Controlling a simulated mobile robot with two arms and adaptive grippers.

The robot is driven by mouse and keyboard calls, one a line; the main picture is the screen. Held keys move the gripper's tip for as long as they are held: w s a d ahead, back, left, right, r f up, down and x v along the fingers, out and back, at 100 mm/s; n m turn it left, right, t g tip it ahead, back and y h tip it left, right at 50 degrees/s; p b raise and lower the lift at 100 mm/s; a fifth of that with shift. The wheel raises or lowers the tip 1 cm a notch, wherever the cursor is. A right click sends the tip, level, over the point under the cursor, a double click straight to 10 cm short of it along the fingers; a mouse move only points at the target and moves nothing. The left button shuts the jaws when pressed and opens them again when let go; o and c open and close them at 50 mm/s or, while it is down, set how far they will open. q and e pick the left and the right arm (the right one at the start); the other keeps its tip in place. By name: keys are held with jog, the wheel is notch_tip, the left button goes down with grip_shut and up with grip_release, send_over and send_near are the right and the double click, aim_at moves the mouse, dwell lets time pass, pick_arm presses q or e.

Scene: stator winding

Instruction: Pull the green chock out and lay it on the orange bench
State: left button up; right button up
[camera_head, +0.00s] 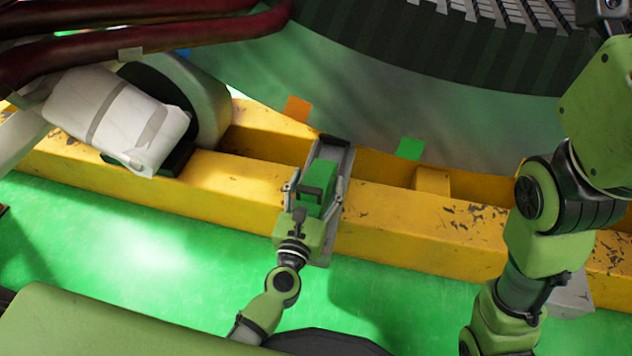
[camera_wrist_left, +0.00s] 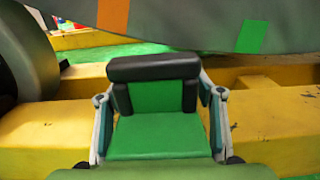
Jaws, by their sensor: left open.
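The green chock (camera_head: 316,182) sits in a grey metal channel (camera_head: 345,170) that lies across the yellow beam, under the large grey stator body (camera_head: 330,80). In the left wrist view the chock (camera_wrist_left: 157,135) is a green block with a raised black-edged back part. My left gripper (camera_head: 315,188) is open, with one finger on each side of the chock. In the left wrist view the fingers of the left gripper (camera_wrist_left: 161,98) flank the block; I cannot tell whether they touch it. No orange bench can be made out.
The yellow beam (camera_head: 400,225) runs across the scene over a green floor (camera_head: 120,250). A white wrapped bundle (camera_head: 115,115) lies at left, below dark red cables (camera_head: 150,45). Orange (camera_head: 297,109) and green (camera_head: 410,149) markers show on the stator's lower edge. My right arm stands at right.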

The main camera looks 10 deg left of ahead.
pick_arm(q)
jog(key=s, duration=1.2)
jog(key=shift+a, duration=0.25)
